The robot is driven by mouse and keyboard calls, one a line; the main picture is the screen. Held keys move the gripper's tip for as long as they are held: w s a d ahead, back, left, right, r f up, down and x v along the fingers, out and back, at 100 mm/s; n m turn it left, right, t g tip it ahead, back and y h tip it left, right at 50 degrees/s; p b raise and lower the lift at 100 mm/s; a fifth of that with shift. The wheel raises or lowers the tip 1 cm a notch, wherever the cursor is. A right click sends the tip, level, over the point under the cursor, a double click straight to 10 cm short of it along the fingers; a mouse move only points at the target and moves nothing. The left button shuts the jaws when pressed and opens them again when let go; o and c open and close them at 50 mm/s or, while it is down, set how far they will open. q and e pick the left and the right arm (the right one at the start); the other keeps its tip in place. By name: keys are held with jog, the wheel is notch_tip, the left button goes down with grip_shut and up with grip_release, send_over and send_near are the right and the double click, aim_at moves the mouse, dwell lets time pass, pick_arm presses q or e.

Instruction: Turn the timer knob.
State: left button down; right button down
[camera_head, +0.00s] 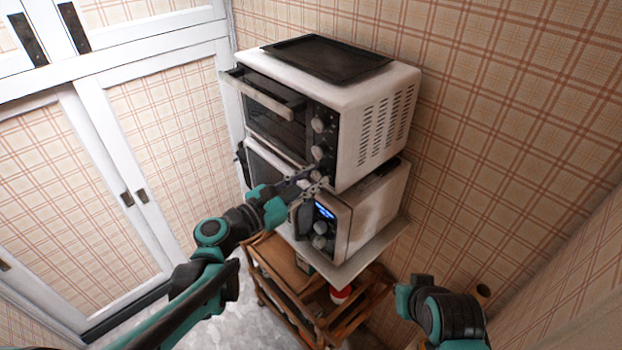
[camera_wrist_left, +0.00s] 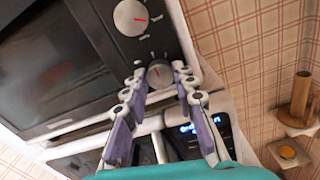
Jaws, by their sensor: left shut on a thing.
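The white toaster oven (camera_head: 365,115) has a black front panel with a column of silver knobs. An upper knob (camera_head: 318,124) and a middle knob (camera_head: 320,152) show in the head view. My left gripper (camera_head: 316,182) is at the bottom of this column and partly hides the lowest knob. The knob labels are too small to read. My right gripper is not visible.
A dark tray (camera_head: 325,57) lies on top of the oven. The oven door handle (camera_head: 262,92) sticks out at left. White cabinets (camera_head: 165,130) stand further left.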

pick_arm(q)
jog(key=shift+m, duration=0.5)
jog(key=m, duration=0.4)
jog(key=shift+b, duration=0.3)
jog(key=m, duration=0.8)
jog(key=shift+m+b, duration=0.35)
jog(key=shift+m, duration=2.05)
jog(key=c, duration=1.2)
grip_release()
jog(key=shift+s, duration=0.1)
